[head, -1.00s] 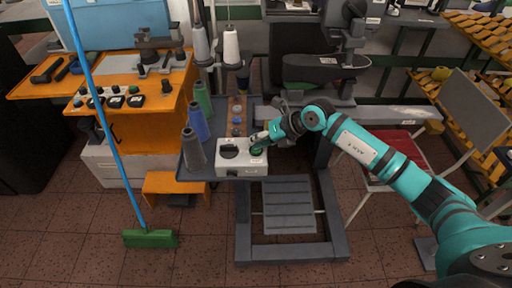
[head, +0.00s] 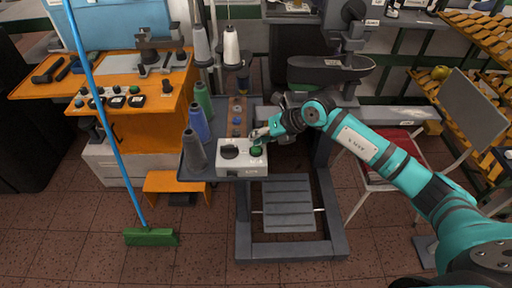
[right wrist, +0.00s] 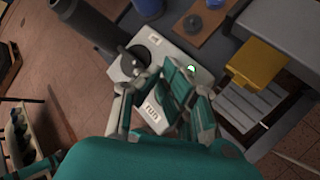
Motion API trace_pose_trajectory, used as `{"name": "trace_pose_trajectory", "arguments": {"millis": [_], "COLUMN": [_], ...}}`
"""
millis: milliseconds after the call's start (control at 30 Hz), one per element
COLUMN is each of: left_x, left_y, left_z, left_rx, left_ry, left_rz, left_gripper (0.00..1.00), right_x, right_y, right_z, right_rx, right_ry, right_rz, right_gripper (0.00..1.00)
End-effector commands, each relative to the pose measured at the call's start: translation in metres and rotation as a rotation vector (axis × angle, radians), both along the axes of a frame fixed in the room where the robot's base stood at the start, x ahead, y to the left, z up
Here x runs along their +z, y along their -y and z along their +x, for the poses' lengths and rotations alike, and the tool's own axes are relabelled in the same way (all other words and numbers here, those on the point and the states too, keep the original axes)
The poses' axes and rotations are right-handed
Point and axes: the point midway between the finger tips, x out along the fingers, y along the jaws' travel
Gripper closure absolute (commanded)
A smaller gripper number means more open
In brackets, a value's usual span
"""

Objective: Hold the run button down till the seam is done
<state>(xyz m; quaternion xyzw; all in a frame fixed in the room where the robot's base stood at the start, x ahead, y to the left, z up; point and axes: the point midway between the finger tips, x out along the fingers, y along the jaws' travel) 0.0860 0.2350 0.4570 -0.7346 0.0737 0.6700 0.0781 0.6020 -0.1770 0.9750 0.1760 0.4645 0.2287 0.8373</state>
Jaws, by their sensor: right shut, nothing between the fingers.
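A white control box (head: 228,166) stands on the front of the dark bench, with a black knob (head: 229,152) on its left and a green run button (head: 256,151) on its right. My right gripper (head: 258,135) is shut and empty, directly at the button's back edge. I cannot tell whether it touches the button. In the right wrist view the shut fingers (right wrist: 168,92) cover part of the box top. A "run" label (right wrist: 153,112) shows beside them, and a small green lit spot (right wrist: 191,68) shows past them. My left gripper is not in view.
Thread cones, a grey one (head: 194,150) and a blue one (head: 199,122), stand just left of the box. The sewing machine (head: 328,70) is behind my right arm. A red-seated chair (head: 400,150) stands to the right, and a green broom (head: 150,237) at left.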

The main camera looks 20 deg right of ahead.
Motion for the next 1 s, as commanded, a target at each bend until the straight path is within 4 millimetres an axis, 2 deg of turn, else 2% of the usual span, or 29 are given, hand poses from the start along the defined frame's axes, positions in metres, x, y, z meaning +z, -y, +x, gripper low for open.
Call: {"name": "trace_pose_trajectory", "arguments": {"millis": [167, 600, 1000], "left_x": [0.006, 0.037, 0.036], "left_y": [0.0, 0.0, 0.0], "left_z": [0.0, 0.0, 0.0], "left_rx": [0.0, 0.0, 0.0], "left_ry": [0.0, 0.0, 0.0], "left_rz": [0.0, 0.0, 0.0], "left_gripper": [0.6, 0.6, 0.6], "right_x": [0.007, 0.05, 0.05], "right_y": [0.0, 0.0, 0.0], "right_z": [0.0, 0.0, 0.0], "right_rx": [-0.001, 0.001, -0.001], "right_ry": [0.001, 0.001, 0.001], "right_rz": [0.0, 0.001, 0.0], "right_gripper": [1.0, 1.0, 1.0]}}
